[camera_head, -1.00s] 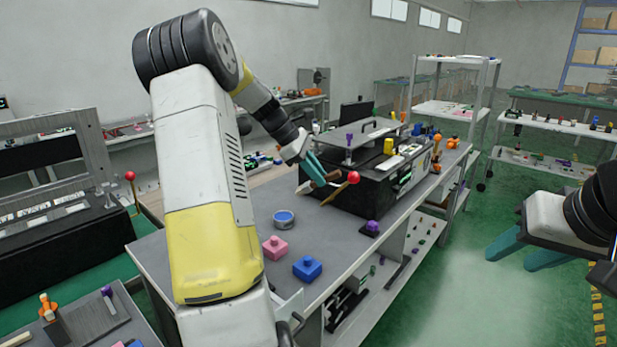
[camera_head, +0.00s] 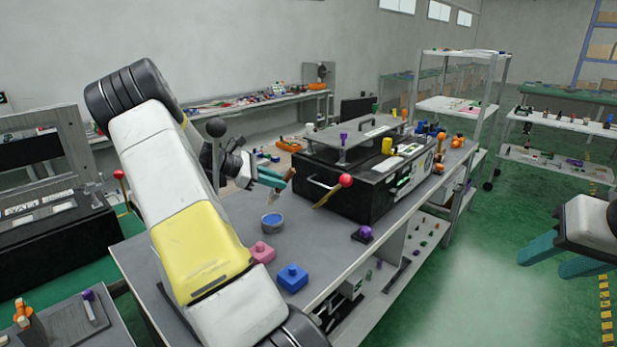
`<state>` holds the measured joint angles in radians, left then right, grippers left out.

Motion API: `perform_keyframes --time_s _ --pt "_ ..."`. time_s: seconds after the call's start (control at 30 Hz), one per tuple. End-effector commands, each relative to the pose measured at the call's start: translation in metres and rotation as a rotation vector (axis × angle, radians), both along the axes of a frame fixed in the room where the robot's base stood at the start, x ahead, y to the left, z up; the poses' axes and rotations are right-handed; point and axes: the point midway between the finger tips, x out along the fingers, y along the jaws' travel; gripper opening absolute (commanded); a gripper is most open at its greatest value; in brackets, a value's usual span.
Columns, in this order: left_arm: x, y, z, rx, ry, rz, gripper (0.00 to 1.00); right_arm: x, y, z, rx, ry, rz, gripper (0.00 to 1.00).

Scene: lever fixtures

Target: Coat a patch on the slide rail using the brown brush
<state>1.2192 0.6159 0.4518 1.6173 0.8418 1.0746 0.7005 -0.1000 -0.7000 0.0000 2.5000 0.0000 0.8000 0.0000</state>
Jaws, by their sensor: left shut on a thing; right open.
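My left gripper (camera_head: 272,179), with teal fingers, is shut on the brown brush (camera_head: 289,174). The brush is tilted, its lower end down, held above the grey bench, left of the black machine. A small round tin with blue content (camera_head: 272,220) stands on the bench below and apart from the brush. I cannot tell surely which part is the slide rail; a grey plate with a purple knob (camera_head: 88,295) lies at the lower left, and another purple knob (camera_head: 343,139) stands on the machine. My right gripper (camera_head: 550,258) is open and empty over the floor at the right.
The black machine (camera_head: 375,192) has a red-ball lever (camera_head: 346,180) sticking out toward the brush side. A pink block (camera_head: 262,252), a blue block (camera_head: 292,278) and a purple knobbed block (camera_head: 363,234) stand on the bench (camera_head: 325,255). My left arm hides the bench's left part.

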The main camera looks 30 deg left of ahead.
Motion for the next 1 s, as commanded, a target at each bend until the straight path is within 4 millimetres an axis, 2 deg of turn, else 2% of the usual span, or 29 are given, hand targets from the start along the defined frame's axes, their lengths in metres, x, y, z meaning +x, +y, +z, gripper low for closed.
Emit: perform_keyframes --time_s 0.3,0.5,1.0 --pt "0.0 -0.001 -0.034 -0.001 0.002 -0.001 0.0 0.0 0.0 0.0 0.0 0.0 0.0 0.44" --pt "0.0 -0.001 -0.047 -0.001 0.002 -0.001 0.0 0.0 0.0 0.0 0.0 0.0 0.0 0.44" --pt "0.0 -0.001 -0.05 0.001 0.001 -0.002 0.0 0.0 0.0 0.0 0.0 0.0 0.0 0.44"
